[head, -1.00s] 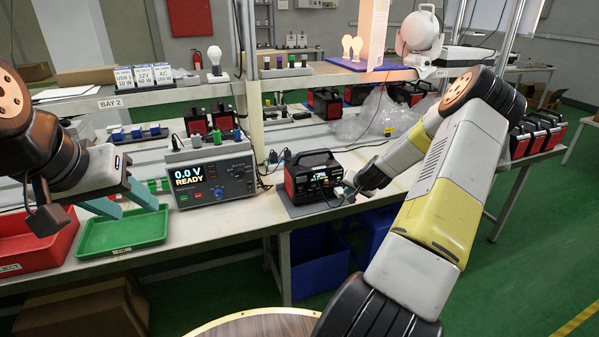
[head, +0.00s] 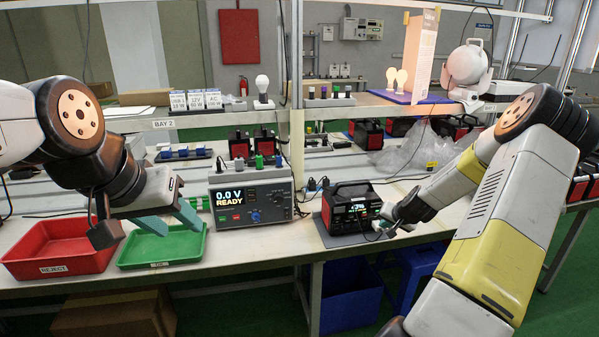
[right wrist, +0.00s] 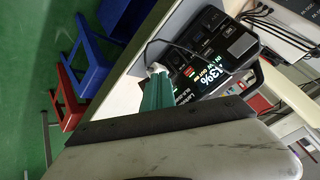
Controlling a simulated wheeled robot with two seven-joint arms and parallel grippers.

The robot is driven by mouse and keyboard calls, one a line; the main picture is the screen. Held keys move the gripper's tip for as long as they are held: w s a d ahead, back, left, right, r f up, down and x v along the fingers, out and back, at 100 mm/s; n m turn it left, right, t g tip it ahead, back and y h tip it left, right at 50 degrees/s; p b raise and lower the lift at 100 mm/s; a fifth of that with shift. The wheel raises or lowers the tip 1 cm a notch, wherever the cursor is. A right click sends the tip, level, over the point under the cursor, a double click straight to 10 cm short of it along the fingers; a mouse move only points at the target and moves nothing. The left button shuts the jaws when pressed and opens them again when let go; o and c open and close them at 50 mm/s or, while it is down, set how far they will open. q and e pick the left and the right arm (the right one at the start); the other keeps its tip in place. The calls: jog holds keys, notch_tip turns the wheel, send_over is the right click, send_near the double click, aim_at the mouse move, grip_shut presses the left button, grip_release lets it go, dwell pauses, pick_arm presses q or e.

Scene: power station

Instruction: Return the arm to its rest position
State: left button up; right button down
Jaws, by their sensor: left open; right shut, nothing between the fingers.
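My right gripper (head: 384,220) is at the right side of the black and red power station (head: 345,207) on the bench. In the right wrist view, the teal fingers (right wrist: 157,88) are shut, with their tips close to the power station's front panel (right wrist: 203,55). A small pale piece and a black cable (right wrist: 165,45) show at the tips; I cannot tell whether they touch. My left gripper (head: 170,222) is open and empty above the green tray (head: 160,250).
A power supply (head: 252,193) reading "0.0 V READY" stands left of the power station. A red reject tray (head: 60,252) is at the far left. A shelf (head: 350,103) with bulbs runs above the bench. Blue bins (head: 350,295) stand below.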

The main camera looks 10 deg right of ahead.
jog(key=s+a+r+n+g, duration=0.1)
jog(key=s+a+r+n, duration=0.15)
jog(key=a+r, duration=0.4)
jog(key=s+a+r+n, duration=0.1)
jog(key=s+a+r, duration=0.35)
jog(key=r, duration=0.25)
jog(key=s+a+r+n+g, duration=0.1)
jog(key=s+a+r+n, duration=0.15)
jog(key=a+r, duration=0.4)
jog(key=s+a+r, duration=0.2)
jog(key=s+r, duration=0.1)
jog(key=s, duration=0.4)
jog(key=s+a+r+n+y, duration=0.1)
jog(key=s+a+r, duration=0.1)
jog(key=s, duration=0.6)
jog(key=s+a+r+y, duration=0.1)
jog(key=s+a+r, duration=0.2)
jog(key=s, duration=0.5)
jog(key=shift+a+r, duration=0.35)
jog(key=shift+a, duration=0.05)
jog(key=shift+w, duration=0.15)
